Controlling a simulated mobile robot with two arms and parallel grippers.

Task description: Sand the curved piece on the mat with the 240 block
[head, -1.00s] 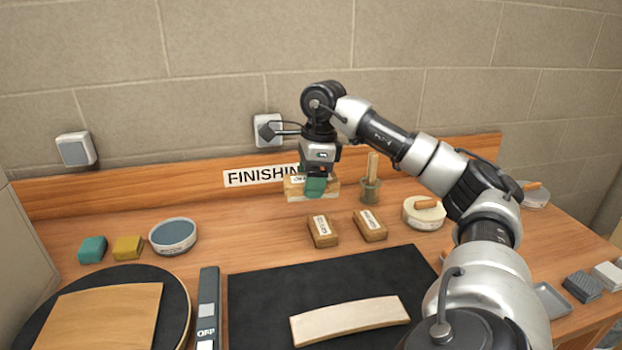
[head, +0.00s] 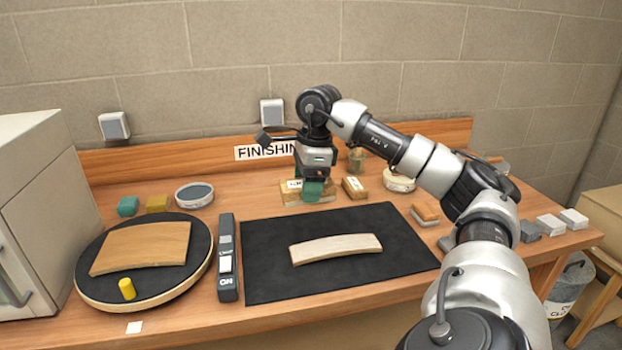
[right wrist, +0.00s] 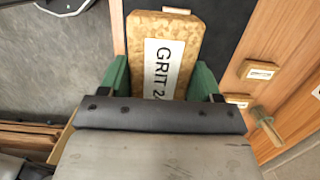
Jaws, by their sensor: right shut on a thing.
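The curved piece (head: 335,248), pale wood, lies on the black mat (head: 270,285) in the head view. My right gripper (head: 312,190), with green fingers, is behind the mat near the back of the bench. In the right wrist view it is shut on a tan block (right wrist: 188,35) with a white label. My left gripper is not in view.
A labelled block (head: 354,188) stands right of the gripper. A round turntable (head: 85,283) with a wooden panel and yellow cylinder is at left, beside a switch strip (head: 227,285). An orange-topped block (head: 425,213) lies right of the mat. The mat around the curved piece is clear.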

